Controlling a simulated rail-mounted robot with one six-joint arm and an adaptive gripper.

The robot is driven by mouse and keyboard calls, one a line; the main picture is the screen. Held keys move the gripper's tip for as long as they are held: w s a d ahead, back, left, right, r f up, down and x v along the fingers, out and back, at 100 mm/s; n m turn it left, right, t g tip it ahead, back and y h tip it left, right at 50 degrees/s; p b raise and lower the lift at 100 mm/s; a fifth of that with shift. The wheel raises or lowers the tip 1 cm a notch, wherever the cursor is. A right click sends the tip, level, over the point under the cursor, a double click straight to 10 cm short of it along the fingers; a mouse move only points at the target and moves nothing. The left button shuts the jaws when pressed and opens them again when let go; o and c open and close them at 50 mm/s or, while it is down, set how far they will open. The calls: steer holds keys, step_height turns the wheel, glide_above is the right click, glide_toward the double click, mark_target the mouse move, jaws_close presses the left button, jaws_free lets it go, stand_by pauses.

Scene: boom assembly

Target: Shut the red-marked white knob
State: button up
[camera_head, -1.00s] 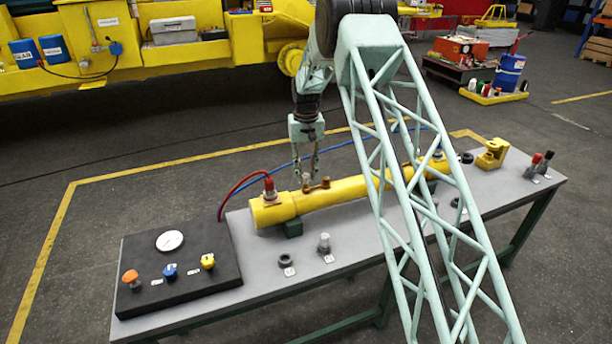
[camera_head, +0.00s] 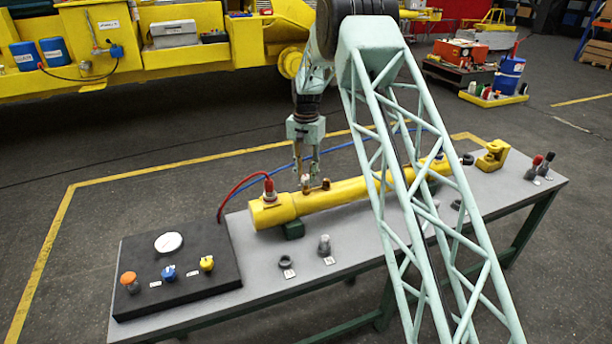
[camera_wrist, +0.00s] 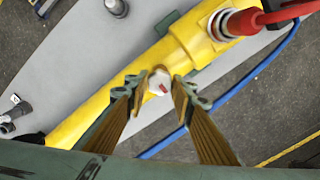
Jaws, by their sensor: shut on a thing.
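The white knob (camera_wrist: 159,83) with a red mark sits on top of the yellow cylinder (camera_wrist: 92,111) in the wrist view. The red mark is a short bar on its top face. My gripper (camera_wrist: 158,88) points down, with one finger on each side of the knob, and is shut on it. In the head view the white knob (camera_head: 306,180) shows small between the fingertips of my gripper (camera_head: 306,178), partly hidden by them. The cylinder (camera_head: 345,191) lies along the grey bench, its middle partly behind my arm.
A red hose fitting (camera_head: 269,188) stands at the cylinder's left end, near the knob. A blue hose (camera_wrist: 240,85) runs beside the cylinder. A black panel (camera_head: 205,282) with a gauge and coloured knobs lies at the bench's left. Small fittings (camera_head: 324,246) stand in front of the cylinder.

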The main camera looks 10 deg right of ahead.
mark_target(306, 177)
stand_by(0.4)
steer(key=o, duration=0.9)
steer(key=shift+r, duration=0.15)
steer(key=shift+r, duration=5.9)
